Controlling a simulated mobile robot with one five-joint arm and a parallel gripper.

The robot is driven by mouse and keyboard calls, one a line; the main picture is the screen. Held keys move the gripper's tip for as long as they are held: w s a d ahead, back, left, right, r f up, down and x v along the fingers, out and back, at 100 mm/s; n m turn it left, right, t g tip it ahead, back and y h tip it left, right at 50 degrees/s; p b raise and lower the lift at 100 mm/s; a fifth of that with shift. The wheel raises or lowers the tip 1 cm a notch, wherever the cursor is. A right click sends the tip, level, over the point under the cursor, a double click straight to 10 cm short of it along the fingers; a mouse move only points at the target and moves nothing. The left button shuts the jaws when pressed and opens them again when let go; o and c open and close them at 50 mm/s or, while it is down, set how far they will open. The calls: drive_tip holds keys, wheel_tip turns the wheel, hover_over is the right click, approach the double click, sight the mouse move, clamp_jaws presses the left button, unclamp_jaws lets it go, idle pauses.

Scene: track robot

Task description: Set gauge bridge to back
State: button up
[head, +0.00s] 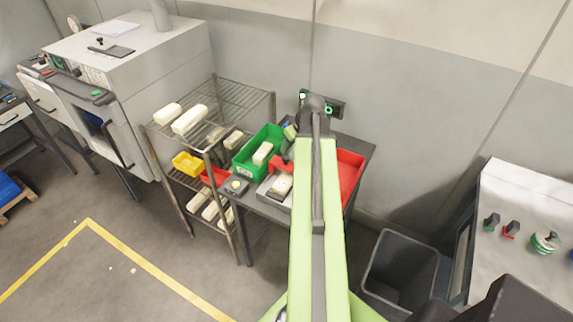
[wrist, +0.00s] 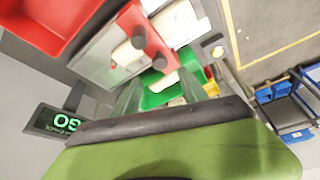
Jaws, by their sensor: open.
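What looks like the gauge bridge is a red bar (wrist: 141,33) with two dark round knobs, in the wrist view. It lies across a grey plate (wrist: 98,58), over pale blocks. My gripper (wrist: 165,88) is open in the wrist view, with clear-looking fingers apart and no object held. It is above the bench near the green bin (head: 244,157), off the bar. In the head view my arm mostly hides the gripper.
A red bin (head: 350,172) stands right of my arm. A wall display (wrist: 62,121) reads GO. A small box with a pale button (head: 236,186) sits at the bench's front left. A wire rack (head: 214,115) is close on the left; a dark waste bin (head: 400,268) stands right.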

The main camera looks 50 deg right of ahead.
sight(286, 157)
drive_tip(key=b+x, duration=0.6)
drive_tip(key=x, duration=0.2)
drive_tip(key=shift+w+f, duration=0.15)
drive_tip(key=shift+f, duration=0.2)
drive_tip(key=shift+r, duration=0.1)
clamp_jaws()
idle(0.7)
